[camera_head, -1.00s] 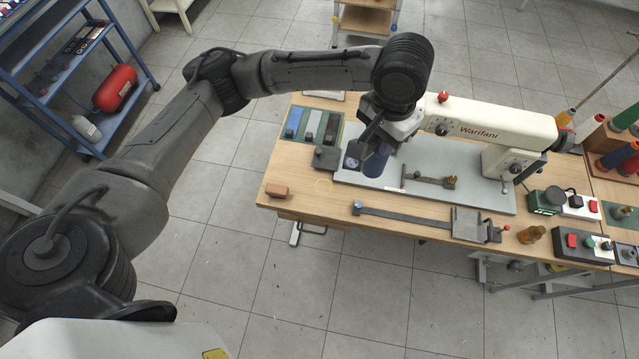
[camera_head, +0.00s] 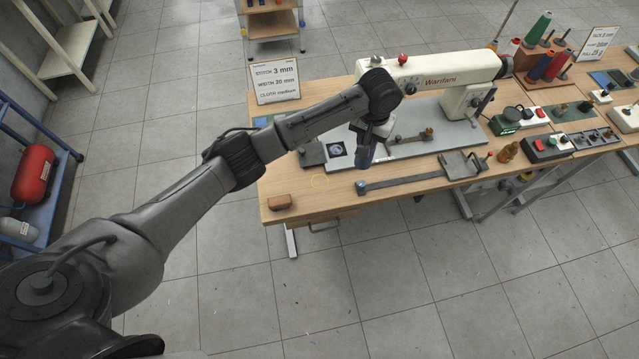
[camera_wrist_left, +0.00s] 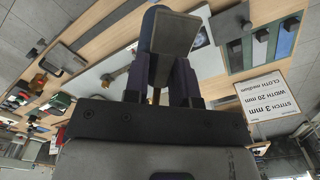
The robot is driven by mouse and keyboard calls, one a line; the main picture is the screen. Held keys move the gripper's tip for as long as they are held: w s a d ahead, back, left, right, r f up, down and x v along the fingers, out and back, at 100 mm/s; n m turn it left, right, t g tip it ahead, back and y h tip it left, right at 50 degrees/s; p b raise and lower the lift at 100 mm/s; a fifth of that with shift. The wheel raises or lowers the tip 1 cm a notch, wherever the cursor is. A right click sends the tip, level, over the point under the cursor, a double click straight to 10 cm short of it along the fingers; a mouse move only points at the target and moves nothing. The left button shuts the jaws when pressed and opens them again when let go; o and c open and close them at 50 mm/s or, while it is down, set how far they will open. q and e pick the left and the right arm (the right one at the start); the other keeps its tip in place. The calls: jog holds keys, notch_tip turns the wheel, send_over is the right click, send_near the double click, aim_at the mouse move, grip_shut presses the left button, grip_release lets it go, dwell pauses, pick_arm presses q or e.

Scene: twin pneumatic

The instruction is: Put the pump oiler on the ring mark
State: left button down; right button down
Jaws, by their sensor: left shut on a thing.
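My left gripper (camera_head: 368,140) is shut on a dark grey-blue body, which I take to be the pump oiler (camera_head: 365,158). It hangs below the wrist, in front of the sewing machine plate, and seems to be above the table. In the left wrist view the held oiler (camera_wrist_left: 175,35) shows as a grey, blocky shape between the fingers (camera_wrist_left: 160,85); its far side is hidden. My right gripper is not in view.
A brown block (camera_head: 280,202) lies left of the ring. A long metal bar fixture (camera_head: 410,181) lies to its right. A dark grey block (camera_head: 312,154) and a sewing machine (camera_head: 435,75) stand behind. An amber bottle (camera_head: 508,152) is farther right. The wood around the ring is clear.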

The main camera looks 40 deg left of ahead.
pick_arm(q)
jog(key=f, duration=0.1)
jog(key=a+f, duration=0.1)
jog(key=f, duration=0.2)
jog(key=shift+s+a+f, duration=0.1)
jog(key=shift+a+f, duration=0.25)
jog(key=shift+a, duration=0.05)
jog(key=s+a+f, duration=0.6)
jog(key=a+f, duration=0.3)
jog(key=f, duration=0.1)
jog(key=shift+f+b, duration=0.2)
jog(key=shift+b, duration=0.2)
jog(key=shift+f, duration=0.15)
jog(key=c, duration=0.9)
grip_release()
jog(key=shift+c, duration=0.2)
